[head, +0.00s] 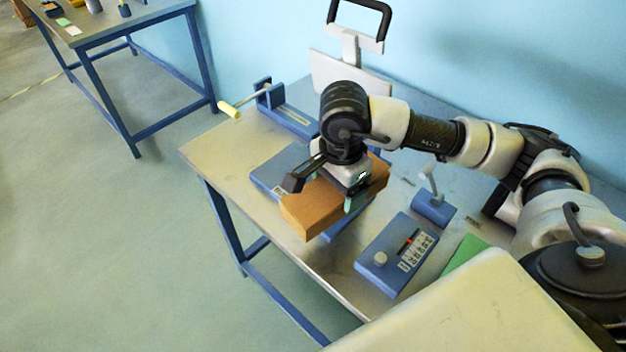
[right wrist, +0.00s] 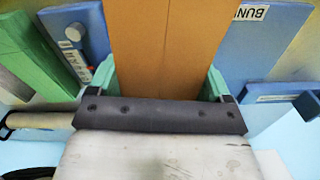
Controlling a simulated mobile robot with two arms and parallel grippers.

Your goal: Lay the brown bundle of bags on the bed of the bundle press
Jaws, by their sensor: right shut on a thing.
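The brown bundle of bags (head: 318,207) is a long brown block, held level in my right gripper (head: 345,188). In the right wrist view the bundle (right wrist: 168,45) lies between the two green fingers of the gripper (right wrist: 168,85), which are shut on its sides. The blue bed of the bundle press (head: 275,168) is under the bundle and shows on both sides of it. A label on the bed starting "BUN" shows in the right wrist view (right wrist: 252,13). I cannot tell whether the bundle touches the bed. My left gripper is not in view.
A blue box with a knob and scale (head: 385,268) stands on the table (head: 215,150) near the bed. A blue stand with a lever (head: 433,208) is to the right. Behind are a blue fixture with a yellow handle (head: 268,95) and a white plate with a black handle (head: 330,75).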

